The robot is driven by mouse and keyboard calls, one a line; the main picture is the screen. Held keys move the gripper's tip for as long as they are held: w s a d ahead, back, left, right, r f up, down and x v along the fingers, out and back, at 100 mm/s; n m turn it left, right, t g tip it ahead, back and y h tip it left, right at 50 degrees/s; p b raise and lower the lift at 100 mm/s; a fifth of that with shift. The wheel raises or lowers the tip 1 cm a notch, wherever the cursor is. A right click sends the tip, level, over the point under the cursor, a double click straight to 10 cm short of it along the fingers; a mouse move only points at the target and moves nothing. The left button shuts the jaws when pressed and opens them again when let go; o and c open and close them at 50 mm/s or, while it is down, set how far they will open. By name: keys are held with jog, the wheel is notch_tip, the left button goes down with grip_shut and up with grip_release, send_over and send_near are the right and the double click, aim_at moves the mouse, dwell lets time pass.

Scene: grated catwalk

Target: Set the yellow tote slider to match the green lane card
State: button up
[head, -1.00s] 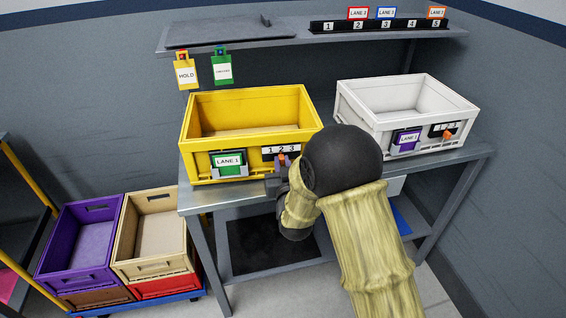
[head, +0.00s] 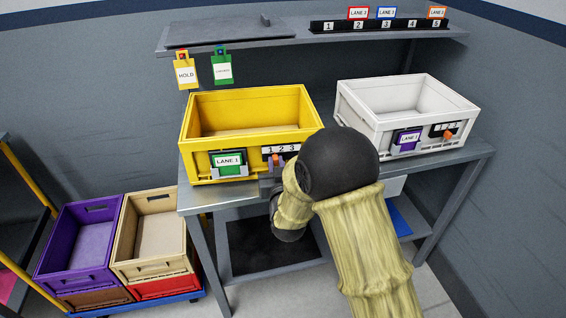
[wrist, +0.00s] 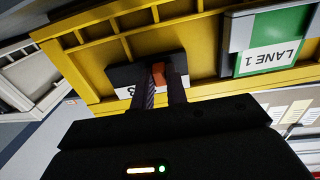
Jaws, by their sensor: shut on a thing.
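The yellow tote (head: 250,107) stands on the bench, and its front carries a green card (head: 228,163) reading LANE 1. Right of the card is a dark slider plate with white numbers 1, 2, 3 (head: 282,149). The slider's orange knob (head: 276,159) sits around the left part of the scale, between 1 and 2 as far as I can tell. My gripper (wrist: 163,88) is shut on the orange knob (wrist: 158,72), a finger on each side. In the upside-down wrist view the 3 shows left of the fingers; the other numbers are hidden. The green card (wrist: 268,55) is to the right.
A white tote (head: 410,95) with a purple card and its own slider stands right of my arm. Yellow HOLD (head: 186,74) and green (head: 222,70) tags hang above from the shelf (head: 230,35). Purple and tan bins (head: 85,240) stand lower left.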

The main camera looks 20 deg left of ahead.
jog(key=shift+s+a, duration=0.25)
jog(key=shift+a, duration=0.25)
dwell(0.6)
jog(key=o, duration=0.6)
jog(key=shift+c, duration=0.2)
jog(key=shift+s, duration=0.1)
jog(key=b+v, duration=0.3)
jog(key=v, duration=0.3)
jog(key=shift+s+d, duration=0.25)
jog(key=shift+s, duration=0.1)
